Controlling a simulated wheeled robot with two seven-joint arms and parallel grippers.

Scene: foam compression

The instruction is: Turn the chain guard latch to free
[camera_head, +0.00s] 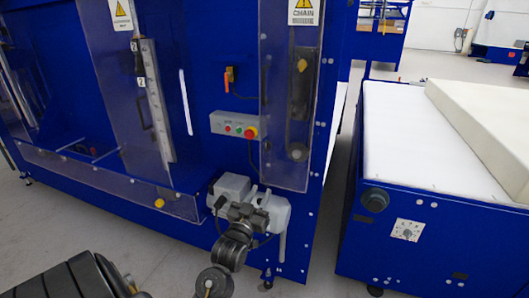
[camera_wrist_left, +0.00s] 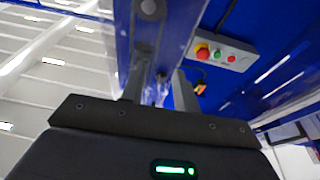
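The chain guard (camera_head: 275,125) is a tall clear panel under a yellow CHAIN warning label, on the right end of the blue machine in the head view. I cannot make out the latch there. My right gripper is not in view.
A control box (camera_head: 234,125) with a red mushroom button sits left of the guard; it also shows in the left wrist view (camera_wrist_left: 222,53). An orange switch (camera_head: 230,75) is above it. A blue-framed table (camera_head: 400,230) with a pale foam block (camera_head: 490,130) stands at right.

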